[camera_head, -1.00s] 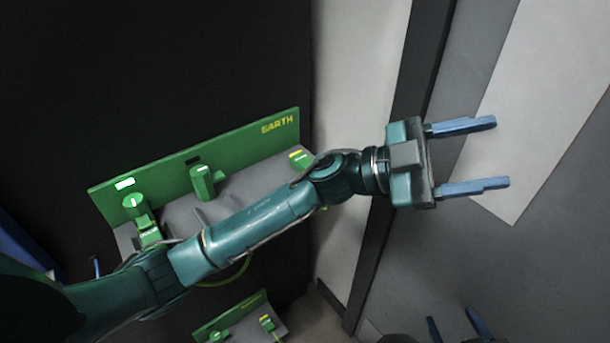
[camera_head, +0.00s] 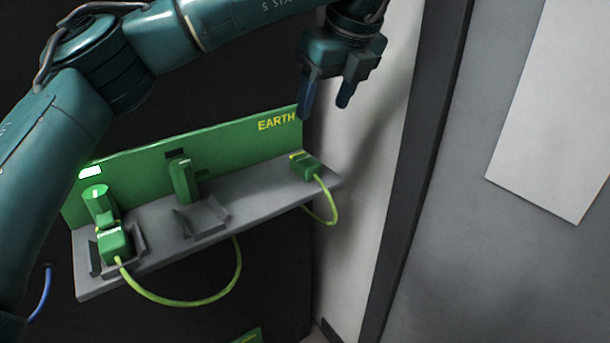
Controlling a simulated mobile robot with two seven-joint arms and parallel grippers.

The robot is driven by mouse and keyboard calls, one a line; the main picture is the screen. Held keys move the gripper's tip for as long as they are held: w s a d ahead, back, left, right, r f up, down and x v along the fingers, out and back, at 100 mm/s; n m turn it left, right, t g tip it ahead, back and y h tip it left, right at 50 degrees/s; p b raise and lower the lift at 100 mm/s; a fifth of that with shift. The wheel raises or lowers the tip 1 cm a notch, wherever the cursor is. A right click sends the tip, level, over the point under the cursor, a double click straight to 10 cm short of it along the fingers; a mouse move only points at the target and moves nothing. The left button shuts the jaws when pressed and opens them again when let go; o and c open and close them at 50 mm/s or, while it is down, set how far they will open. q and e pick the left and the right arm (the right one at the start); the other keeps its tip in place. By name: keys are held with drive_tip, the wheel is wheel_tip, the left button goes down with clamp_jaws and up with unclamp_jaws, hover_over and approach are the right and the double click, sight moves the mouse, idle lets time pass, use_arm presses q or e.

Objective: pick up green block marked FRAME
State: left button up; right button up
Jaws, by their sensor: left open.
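Two green blocks with yellow-green cables show on the grey shelf of a green panel marked EARTH (camera_head: 220,155). One block (camera_head: 113,244) sits in a grey cradle at the left, with a small label too small to read. The other block (camera_head: 306,168) lies at the shelf's right end, with a yellow mark on top; I cannot read FRAME on either. My left gripper (camera_head: 325,103) is open and empty, its blue fingers pointing down. In the picture it is above the right-end block and apart from it. My right gripper is not in view.
An empty grey cradle (camera_head: 203,216) sits mid-shelf below a green switch-like part (camera_head: 183,179). Another green knob (camera_head: 96,203) stands behind the left block. Cable loops hang below the shelf. A pale wall (camera_head: 365,200) and dark post (camera_head: 415,190) stand to the right.

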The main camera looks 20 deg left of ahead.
use_arm(q)
hover_over(305, 159)
drive_tip(key=s+d, duration=0.1)
drive_tip(key=d, duration=0.1)
drive_tip(key=f, duration=0.3)
drive_tip(key=f+b, duration=0.1)
drive_tip(key=f, duration=0.3)
drive_tip(key=shift+s+a, duration=0.1)
drive_tip(key=shift+s, duration=0.1)
drive_tip(key=shift+b+x, duration=0.35)
drive_tip(key=shift+x, duration=2.3)
drive_tip(key=shift+s, duration=0.2)
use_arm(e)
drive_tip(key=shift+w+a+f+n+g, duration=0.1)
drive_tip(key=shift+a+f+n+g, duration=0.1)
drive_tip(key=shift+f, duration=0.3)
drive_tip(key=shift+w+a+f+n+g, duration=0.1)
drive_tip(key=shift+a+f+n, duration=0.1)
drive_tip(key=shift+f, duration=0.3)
use_arm(q)
drive_tip(key=shift+c, duration=0.2)
drive_tip(key=shift+c, duration=0.8)
drive_tip(key=c, duration=0.9)
